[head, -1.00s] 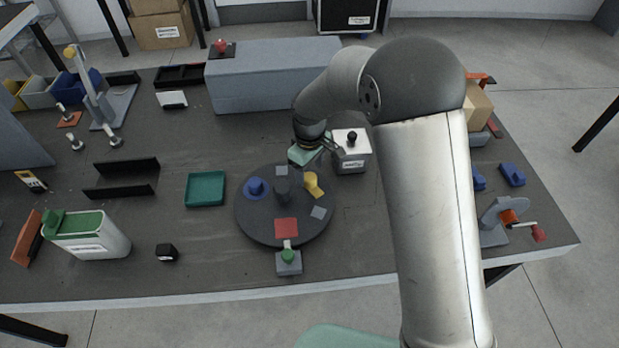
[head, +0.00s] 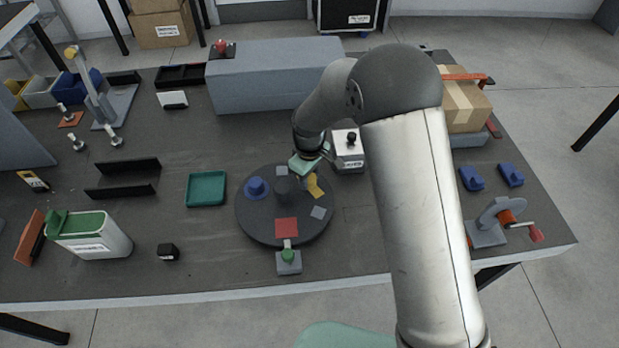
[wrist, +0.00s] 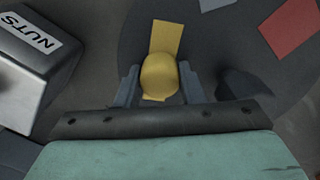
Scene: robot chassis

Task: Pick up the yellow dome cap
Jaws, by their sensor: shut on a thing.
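The yellow dome cap (wrist: 160,75) sits between the two fingers of my gripper (wrist: 160,85) in the wrist view. The fingers are shut on its sides. The cap is over a yellow square patch (wrist: 166,38) on the dark round turntable (wrist: 140,45); I cannot tell whether it touches the patch. In the head view my gripper (head: 307,174) is low at the turntable's upper right, beside the yellow patch (head: 316,187), and mostly hides the cap.
A white-topped box marked NUTS (wrist: 35,60) is close to the gripper's left in the wrist view. A teal tray (head: 206,189) lies left of the turntable.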

